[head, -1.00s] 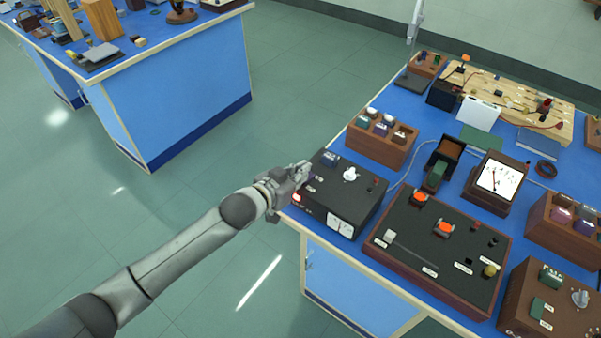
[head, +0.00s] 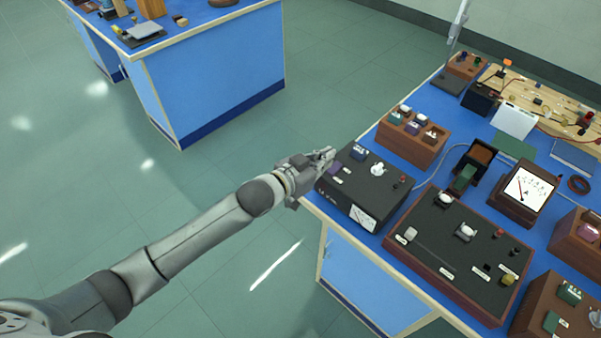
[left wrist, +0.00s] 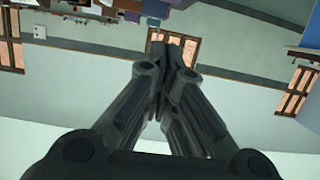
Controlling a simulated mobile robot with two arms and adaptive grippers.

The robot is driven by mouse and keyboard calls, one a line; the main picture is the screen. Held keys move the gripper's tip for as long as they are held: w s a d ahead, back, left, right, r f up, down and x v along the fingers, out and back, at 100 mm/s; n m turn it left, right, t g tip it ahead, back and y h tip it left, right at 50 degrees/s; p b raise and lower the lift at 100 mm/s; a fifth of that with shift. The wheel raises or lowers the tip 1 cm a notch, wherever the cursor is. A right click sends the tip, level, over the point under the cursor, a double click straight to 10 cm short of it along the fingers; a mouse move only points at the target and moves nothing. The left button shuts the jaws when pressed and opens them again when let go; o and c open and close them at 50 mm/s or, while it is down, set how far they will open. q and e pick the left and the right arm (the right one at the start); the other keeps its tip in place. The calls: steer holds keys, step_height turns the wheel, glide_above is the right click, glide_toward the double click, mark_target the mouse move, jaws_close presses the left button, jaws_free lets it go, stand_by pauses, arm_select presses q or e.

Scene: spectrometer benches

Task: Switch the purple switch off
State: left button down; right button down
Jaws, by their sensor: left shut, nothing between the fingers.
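The purple switch (head: 334,169) sits on the left part of the top of a black box (head: 363,186) at the near left corner of the blue bench. A dark blue switch (head: 358,152) and a white knob (head: 377,170) are on the same box. My left gripper (head: 328,154) is shut and empty, with its fingertips just beside and above the purple switch. I cannot tell whether they touch it. In the left wrist view the closed fingers (left wrist: 172,62) point toward the far side of the room. My right gripper is not in view.
A larger dark panel (head: 450,255) with two pale lamps stands to the right of the box. A wooden block with small switches (head: 413,140) stands behind it. A meter (head: 526,190) is further right. Open floor (head: 250,215) lies left of the bench.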

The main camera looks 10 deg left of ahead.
arm_select(q)
steer(key=s+a+b, duration=0.1)
steer(key=s+a, duration=0.4)
steer(key=s, duration=0.1)
steer(key=shift+s+r+b, duration=0.2)
steer(key=shift+s+b, duration=0.1)
steer(key=shift+s, duration=0.1)
steer(key=a+f+n+g+y, duration=0.15)
steer(key=a+f, duration=0.25)
steer(key=f, duration=0.4)
steer(key=s+a+f+n+y, duration=0.1)
steer(key=a+f+y, duration=0.15)
steer(key=f, duration=0.55)
steer(key=a+f+n+g+y, duration=0.1)
steer(key=a+f, duration=0.4)
steer(key=f, duration=0.3)
steer(key=s+a+f+g+y, duration=0.1)
steer(key=s+a+f+y, duration=0.15)
steer(key=s+f, duration=0.6)
steer(key=s+a+f+g, duration=0.4)
steer(key=s+f, duration=0.9)
steer(key=s+f+g, duration=0.1)
steer(key=s+f, duration=0.2)
steer(key=s, duration=0.8)
steer(key=s+d+f+n+g+y, duration=0.1)
steer(key=s+f, duration=0.3)
steer(key=s, duration=0.6)
steer(key=shift+s+d+g, duration=0.25)
steer(key=shift+s+g, duration=0.1)
steer(key=shift+g, duration=0.4)
